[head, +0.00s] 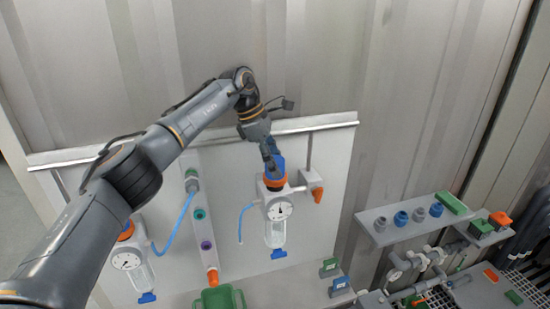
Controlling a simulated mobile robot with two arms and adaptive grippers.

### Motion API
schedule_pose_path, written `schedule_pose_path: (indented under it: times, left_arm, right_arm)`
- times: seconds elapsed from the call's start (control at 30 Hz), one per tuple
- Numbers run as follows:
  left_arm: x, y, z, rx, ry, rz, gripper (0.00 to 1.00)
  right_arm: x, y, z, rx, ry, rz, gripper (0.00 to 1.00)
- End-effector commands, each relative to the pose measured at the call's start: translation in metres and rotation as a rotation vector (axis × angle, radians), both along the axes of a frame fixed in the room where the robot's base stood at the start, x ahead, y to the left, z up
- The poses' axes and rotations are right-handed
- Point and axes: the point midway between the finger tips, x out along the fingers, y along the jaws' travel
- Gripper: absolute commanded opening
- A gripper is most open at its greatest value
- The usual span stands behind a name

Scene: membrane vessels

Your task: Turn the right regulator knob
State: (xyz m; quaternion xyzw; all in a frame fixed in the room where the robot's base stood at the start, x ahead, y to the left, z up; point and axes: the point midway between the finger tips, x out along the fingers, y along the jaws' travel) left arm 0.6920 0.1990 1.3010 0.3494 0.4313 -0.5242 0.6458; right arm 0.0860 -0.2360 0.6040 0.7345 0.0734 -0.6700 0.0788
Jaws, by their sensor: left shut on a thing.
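The right regulator (264,195) is mounted on the white wall panel, with a round gauge (279,211) and a clear bowl (275,236) below. Its blue knob (278,170) sits on top above an orange ring (275,184). My left gripper (272,160) reaches down from above and is shut on the blue knob. The fingers partly hide the knob, and its turn angle cannot be told. My right gripper is not in view.
A left regulator (127,260) hangs at the lower left, partly behind my arm. A manifold (203,225) with a blue hose stands between them. An orange-handled valve (316,193) is close on the right. A shelf (385,234) with small coloured parts is at the right.

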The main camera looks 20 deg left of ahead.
Motion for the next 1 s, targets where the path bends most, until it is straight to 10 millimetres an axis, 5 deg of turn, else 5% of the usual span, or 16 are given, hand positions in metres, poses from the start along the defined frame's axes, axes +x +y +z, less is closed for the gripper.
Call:
schedule_pose_path:
  times: [0.73,0.77,0.8,0.87,1.0]
  left_arm:
    - [0.0002,0.0003,0.0001,0.002,-0.001,-0.085,0.16]
    - [0.0002,0.0003,0.0001,0.002,-0.001,-0.085,0.54]
    - [0.0002,0.0004,0.0002,0.002,-0.002,-0.084,0.62]
    - [0.0002,0.0004,0.0002,0.002,-0.001,-0.085,0.71]
    - [0.0001,0.0003,0.0001,0.002,-0.001,-0.085,0.71]
  right_arm:
    - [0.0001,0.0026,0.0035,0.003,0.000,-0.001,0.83]
    - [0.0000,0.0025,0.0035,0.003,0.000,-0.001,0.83]
    - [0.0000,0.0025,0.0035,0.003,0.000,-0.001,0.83]
    - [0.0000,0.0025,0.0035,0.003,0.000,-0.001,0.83]
    - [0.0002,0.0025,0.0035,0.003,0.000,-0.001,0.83]
